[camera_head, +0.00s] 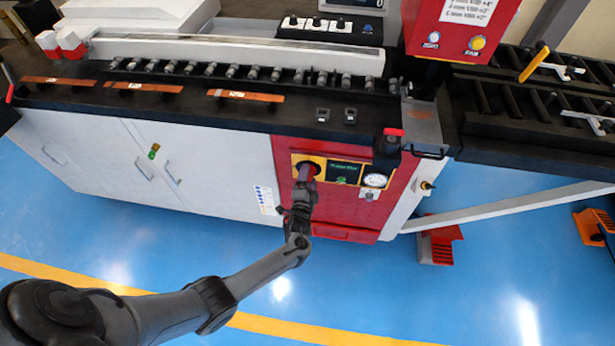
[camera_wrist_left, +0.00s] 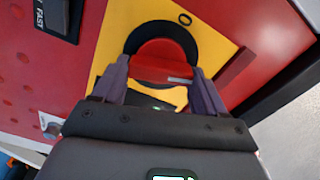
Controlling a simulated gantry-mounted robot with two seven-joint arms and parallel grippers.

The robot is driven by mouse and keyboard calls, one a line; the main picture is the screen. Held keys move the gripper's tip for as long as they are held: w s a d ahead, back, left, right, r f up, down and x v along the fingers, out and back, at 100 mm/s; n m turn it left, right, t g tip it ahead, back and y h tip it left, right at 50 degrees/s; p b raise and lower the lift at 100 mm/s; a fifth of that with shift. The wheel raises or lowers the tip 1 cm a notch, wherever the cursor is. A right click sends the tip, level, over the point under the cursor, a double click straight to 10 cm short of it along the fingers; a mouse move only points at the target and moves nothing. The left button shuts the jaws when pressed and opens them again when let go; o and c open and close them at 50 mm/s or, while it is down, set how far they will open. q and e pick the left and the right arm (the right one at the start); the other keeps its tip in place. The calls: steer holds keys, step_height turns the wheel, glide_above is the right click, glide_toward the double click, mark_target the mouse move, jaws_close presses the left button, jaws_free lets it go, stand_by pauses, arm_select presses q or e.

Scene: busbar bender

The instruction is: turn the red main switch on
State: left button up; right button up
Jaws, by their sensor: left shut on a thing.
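The red main switch (camera_wrist_left: 163,62) is a round red knob with a raised grip bar, set in a black ring on a yellow plate (camera_wrist_left: 118,30). In the left wrist view the two fingers of my left gripper (camera_wrist_left: 162,78) stand on either side of the bar and are shut on it. In the head view my left gripper (camera_head: 304,176) reaches up to the yellow plate on the red front panel and covers much of the switch (camera_head: 311,167). My right gripper is in neither view.
Right of the switch are a dark display (camera_head: 343,172) and a round gauge (camera_head: 375,180). A white cabinet (camera_head: 190,165) stands to the left. Copper bars (camera_head: 245,95) lie on the black bench top. The blue floor in front is mostly clear.

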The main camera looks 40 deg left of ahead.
arm_select(q)
steer(key=shift+f+m+p, duration=0.15)
steer(key=shift+m+p, duration=0.15)
steer(key=shift+m, duration=1.4)
steer(key=o, duration=1.1)
steer(key=shift+w, duration=0.1)
steer(key=shift+c, duration=0.2)
steer(key=p+v, duration=0.3)
steer(key=v, duration=0.7)
steer(key=shift+s+d, duration=0.2)
steer(key=shift+s, duration=0.15)
